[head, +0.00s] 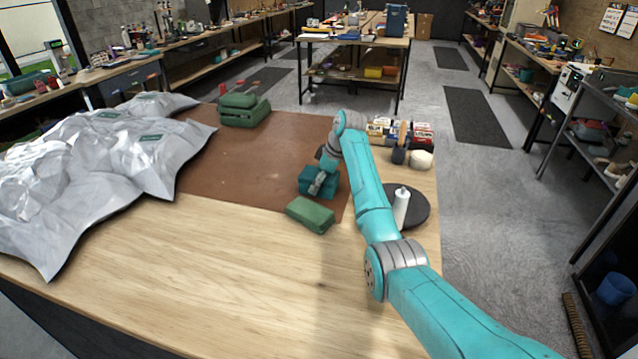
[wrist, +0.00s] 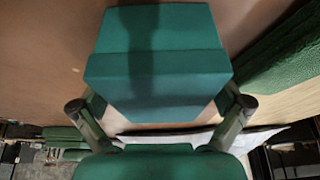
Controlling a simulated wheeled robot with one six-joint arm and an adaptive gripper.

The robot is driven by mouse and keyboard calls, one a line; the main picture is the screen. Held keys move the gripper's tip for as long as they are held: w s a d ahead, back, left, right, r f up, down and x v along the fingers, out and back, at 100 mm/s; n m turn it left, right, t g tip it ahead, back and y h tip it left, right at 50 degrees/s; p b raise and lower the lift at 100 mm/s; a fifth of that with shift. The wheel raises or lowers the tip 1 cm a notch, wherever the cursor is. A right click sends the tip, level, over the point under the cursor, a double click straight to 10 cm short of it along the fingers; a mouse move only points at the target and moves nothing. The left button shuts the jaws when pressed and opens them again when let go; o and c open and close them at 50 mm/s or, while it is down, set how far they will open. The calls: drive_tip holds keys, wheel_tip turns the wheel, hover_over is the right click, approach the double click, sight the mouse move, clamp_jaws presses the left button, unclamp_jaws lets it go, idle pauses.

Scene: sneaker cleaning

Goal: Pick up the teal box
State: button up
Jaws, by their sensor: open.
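The teal box (head: 306,179) sits on the brown mat (head: 250,165), near the mat's front right part. My gripper (head: 318,184) is at the box, partly covering it in the head view. In the wrist view the teal box (wrist: 155,75) fills the middle, with a stepped upper face. The fingers of my gripper (wrist: 160,104) are open, one on the left and one on the right side of the box. I cannot tell whether either finger touches it.
A green box (head: 311,215) lies just in front of the teal box. A stacked green case (head: 243,108) stands at the mat's back. Silver sheeting (head: 95,150) covers the left side. A white bottle (head: 401,208) stands on a dark round plate at right. The front wood is clear.

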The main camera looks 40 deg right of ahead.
drive_tip(key=shift+f, duration=0.25)
drive_tip(key=shift+c, duration=0.3)
drive_tip(key=c, duration=1.2)
drive_tip(key=shift+r, duration=0.1)
